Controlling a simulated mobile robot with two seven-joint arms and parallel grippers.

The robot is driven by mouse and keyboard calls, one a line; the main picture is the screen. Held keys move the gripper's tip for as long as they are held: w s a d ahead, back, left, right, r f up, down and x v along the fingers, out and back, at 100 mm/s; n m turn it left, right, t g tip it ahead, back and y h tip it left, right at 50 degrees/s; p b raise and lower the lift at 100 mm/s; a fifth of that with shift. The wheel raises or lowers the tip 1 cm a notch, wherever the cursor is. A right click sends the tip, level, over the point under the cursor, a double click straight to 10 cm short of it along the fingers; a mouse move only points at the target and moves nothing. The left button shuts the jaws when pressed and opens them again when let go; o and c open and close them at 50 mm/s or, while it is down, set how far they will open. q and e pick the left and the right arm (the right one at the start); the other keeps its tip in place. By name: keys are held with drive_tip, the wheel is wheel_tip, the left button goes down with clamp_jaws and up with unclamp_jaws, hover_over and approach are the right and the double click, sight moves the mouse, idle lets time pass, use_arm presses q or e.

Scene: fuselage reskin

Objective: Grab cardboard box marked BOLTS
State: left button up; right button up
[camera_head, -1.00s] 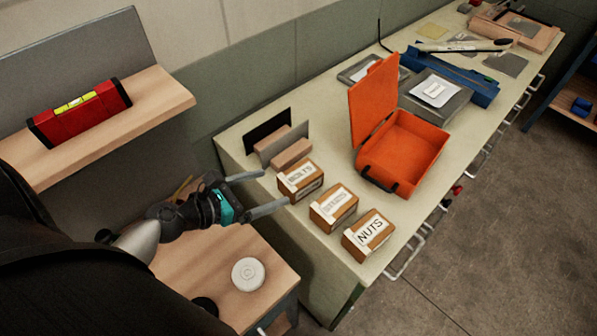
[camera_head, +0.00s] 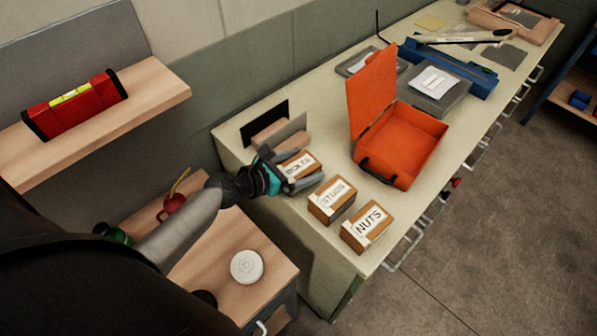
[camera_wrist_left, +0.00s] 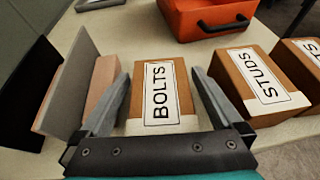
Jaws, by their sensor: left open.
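The cardboard box marked BOLTS (camera_head: 302,163) stands at the near left end of the long workbench, partly hidden by my gripper in the head view. In the left wrist view the BOLTS box (camera_wrist_left: 160,92) sits between the two fingers, its white label readable. My left gripper (camera_head: 296,172) is open, with one finger on each side of the box. In the left wrist view the fingers (camera_wrist_left: 160,100) show small gaps to the box sides. My right gripper is not in view.
The STUDS box (camera_head: 332,197) and NUTS box (camera_head: 367,227) stand in a row beside the BOLTS box. Sanding blocks with upright plates (camera_head: 285,134) stand close on its other side. An open orange case (camera_head: 405,145) is behind.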

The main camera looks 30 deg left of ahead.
use_arm(q)
drive_tip(key=shift+x, duration=1)
clamp_jaws()
